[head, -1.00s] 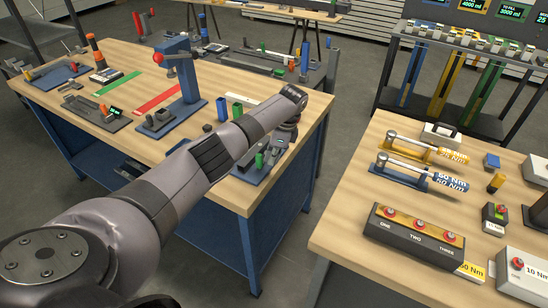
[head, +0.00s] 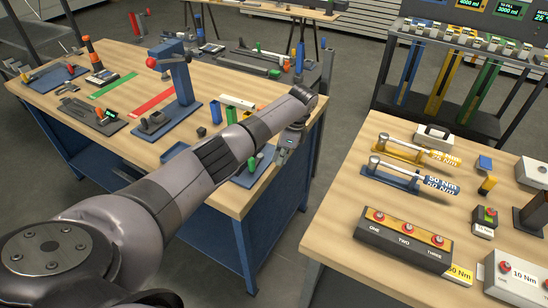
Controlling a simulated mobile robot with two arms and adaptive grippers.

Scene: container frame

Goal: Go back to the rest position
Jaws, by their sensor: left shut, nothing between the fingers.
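My left arm reaches from the lower left across the left wooden-topped workbench (head: 215,195). My left gripper (head: 284,156) points down at the arm's far end, over the bench's right edge. It is small and partly hidden by the wrist, and looks shut and empty. Near it, a green part (head: 252,164) stands on a blue-grey base, partly behind the arm. My right gripper is not in view.
A blue press-like stand (head: 178,75), a red strip (head: 152,103) and a green strip (head: 112,88) are on the left bench. The right table (head: 335,225) holds torque wrenches (head: 398,178) and a three-button box (head: 403,240). Grey floor (head: 335,145) lies between them.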

